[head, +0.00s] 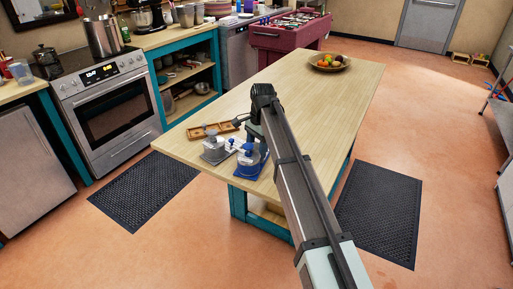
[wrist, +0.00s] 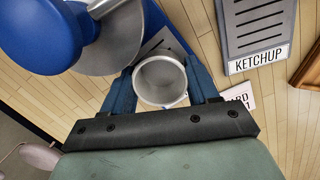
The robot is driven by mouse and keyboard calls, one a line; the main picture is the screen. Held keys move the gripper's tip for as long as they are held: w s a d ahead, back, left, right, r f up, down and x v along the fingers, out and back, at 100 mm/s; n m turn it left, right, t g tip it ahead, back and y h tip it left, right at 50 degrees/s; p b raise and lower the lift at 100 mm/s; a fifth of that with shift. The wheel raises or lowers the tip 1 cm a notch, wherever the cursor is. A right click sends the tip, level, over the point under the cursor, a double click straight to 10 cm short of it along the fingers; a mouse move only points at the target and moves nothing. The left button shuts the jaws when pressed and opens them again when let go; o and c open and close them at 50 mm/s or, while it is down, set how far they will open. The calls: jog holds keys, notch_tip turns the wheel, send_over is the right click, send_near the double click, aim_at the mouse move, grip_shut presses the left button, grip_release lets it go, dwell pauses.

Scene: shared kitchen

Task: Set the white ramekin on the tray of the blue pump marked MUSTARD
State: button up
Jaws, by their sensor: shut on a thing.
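The white ramekin (wrist: 177,97) is between the blue fingers of my gripper (wrist: 162,82) in the wrist view, its open mouth facing the camera. My gripper is shut on it. The blue pump (wrist: 38,38) looms at the upper left of the wrist view; in the head view it stands at the table's near corner (head: 247,160). A grey slotted tray (wrist: 165,42) shows partly behind the ramekin. A white label ending in "ARD" (wrist: 241,97) is partly hidden by my gripper. I cannot tell whether the ramekin touches the tray.
A grey slotted tray labelled KETCHUP (wrist: 257,32) lies to the right in the wrist view. A grey-white pump (head: 214,148) stands left of the blue one. A wooden tray (head: 208,131) lies behind them. A fruit bowl (head: 329,63) is at the table's far end; the table between is clear.

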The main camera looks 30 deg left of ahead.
jog(key=shift+f, duration=0.1)
jog(key=o, duration=1.1)
jog(key=r, duration=0.4)
jog(key=w+r, duration=0.1)
jog(key=r, duration=0.7)
jog(key=shift+w+d+r, duration=0.1)
jog(key=shift+w+d, duration=0.1)
jog(key=shift+d, duration=0.05)
